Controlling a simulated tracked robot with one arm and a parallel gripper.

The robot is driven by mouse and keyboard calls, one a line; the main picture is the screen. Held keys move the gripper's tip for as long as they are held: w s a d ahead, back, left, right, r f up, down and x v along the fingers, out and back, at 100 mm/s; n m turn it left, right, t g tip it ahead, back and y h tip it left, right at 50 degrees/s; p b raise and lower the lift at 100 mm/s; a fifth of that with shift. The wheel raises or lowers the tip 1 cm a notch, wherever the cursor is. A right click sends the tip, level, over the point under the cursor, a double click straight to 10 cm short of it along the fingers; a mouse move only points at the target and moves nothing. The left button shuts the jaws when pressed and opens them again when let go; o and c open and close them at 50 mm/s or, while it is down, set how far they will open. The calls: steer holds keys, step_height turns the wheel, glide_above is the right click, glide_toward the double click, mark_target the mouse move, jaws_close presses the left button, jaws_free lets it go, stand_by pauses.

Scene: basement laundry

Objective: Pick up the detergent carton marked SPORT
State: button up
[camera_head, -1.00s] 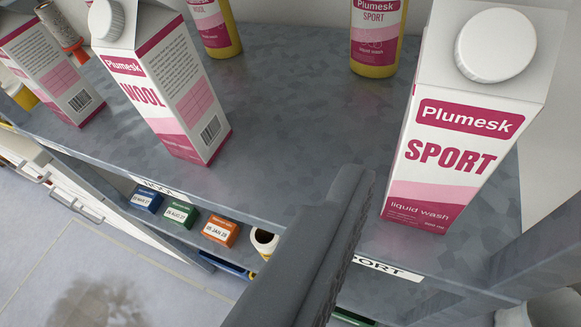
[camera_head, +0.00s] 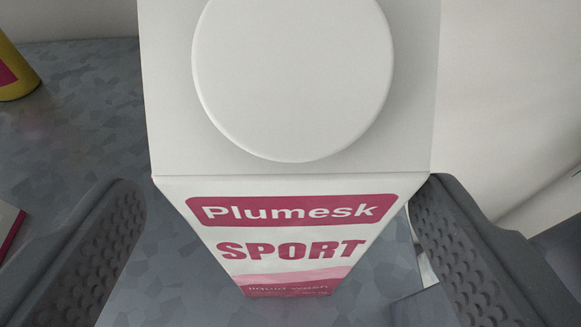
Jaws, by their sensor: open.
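The white and pink carton marked SPORT (camera_head: 290,215) stands upright on the grey shelf and fills the middle of the view. Its large round white cap (camera_head: 292,75) faces me at the top. My gripper (camera_head: 280,240) is open, with one dark ridged finger on the left of the carton and one on the right. A gap shows between the left finger and the carton. The right finger is close to the carton's right edge; I cannot tell whether it touches.
A yellow bottle (camera_head: 14,75) is cut off at the upper left, and a white and pink edge shows at far left. A pale wall (camera_head: 505,90) stands close on the right.

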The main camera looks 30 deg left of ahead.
steer(key=x, duration=0.4)
steer(key=shift+w, duration=0.45)
steer(key=shift+f, duration=0.1)
steer(key=c, duration=1.5)
